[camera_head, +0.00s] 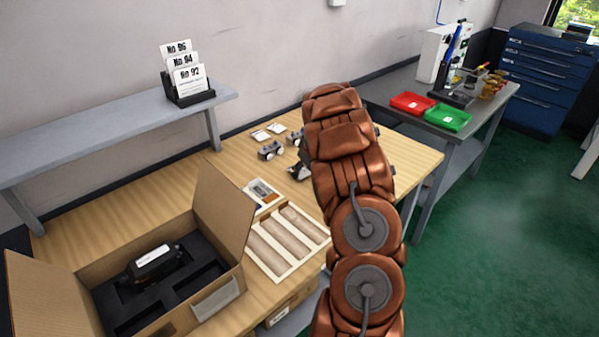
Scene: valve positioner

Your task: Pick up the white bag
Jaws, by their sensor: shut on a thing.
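Two small white bags lie flat at the back of the wooden table in the head view, a left one (260,135) and a right one (276,128). My copper-coloured arm reaches up over the table to the right of them.
Metal parts (270,151) stand just in front of the bags. An open cardboard box (218,210) with black foam and a device (154,262) is at front left. A compartment tray (282,266) lies beside it. A grey shelf (110,120) runs along the wall.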

